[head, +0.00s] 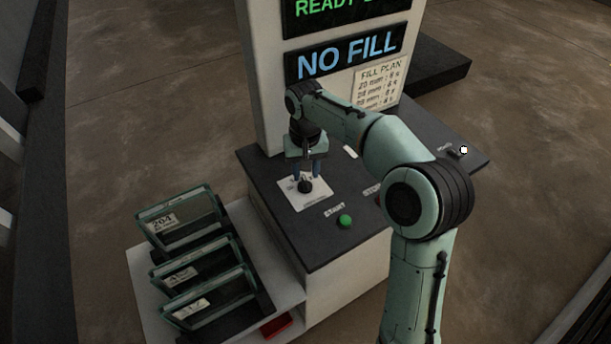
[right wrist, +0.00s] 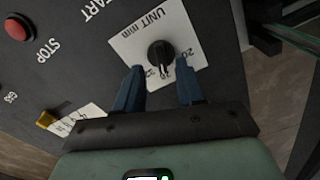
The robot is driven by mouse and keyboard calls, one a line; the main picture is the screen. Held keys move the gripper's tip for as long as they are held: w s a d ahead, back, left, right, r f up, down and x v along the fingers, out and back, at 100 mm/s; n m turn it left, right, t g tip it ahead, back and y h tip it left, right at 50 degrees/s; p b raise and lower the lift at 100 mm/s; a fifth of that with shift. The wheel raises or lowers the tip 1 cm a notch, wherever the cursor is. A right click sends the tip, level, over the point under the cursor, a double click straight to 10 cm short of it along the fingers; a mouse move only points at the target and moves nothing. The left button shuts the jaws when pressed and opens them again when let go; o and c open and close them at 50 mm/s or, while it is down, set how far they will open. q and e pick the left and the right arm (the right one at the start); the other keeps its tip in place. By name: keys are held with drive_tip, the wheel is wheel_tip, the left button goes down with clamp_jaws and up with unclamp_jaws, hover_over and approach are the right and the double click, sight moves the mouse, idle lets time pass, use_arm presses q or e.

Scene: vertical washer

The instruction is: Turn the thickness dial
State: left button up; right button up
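The thickness dial (head: 304,187) is a small black knob on a white plate (head: 316,199) on the dark top of the machine's console. In the right wrist view the dial (right wrist: 160,54) sits on the plate marked "UNIT mm", with numbers including 20 printed along its near side. My right gripper (head: 306,178) points down at the dial, with its two blue fingers apart and nothing held between them. In the right wrist view the fingertips (right wrist: 160,72) lie just short of the knob, one towards each side. I cannot tell whether they touch it. My left gripper is out of view.
A green START button (head: 345,221) and a red STOP button (right wrist: 27,27) are on the same console. A display (head: 348,58) reads "NO FILL", beside a fill plan sheet (head: 382,82). Glass panels (head: 180,222) stand in a rack at the left. My right arm crosses above the console.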

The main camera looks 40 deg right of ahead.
sight(305, 183)
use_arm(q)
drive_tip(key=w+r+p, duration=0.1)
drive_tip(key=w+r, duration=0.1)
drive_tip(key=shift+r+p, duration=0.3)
use_arm(e)
wheel_tip(305, 183, up, 9)
drive_tip(key=shift+r, duration=0.2)
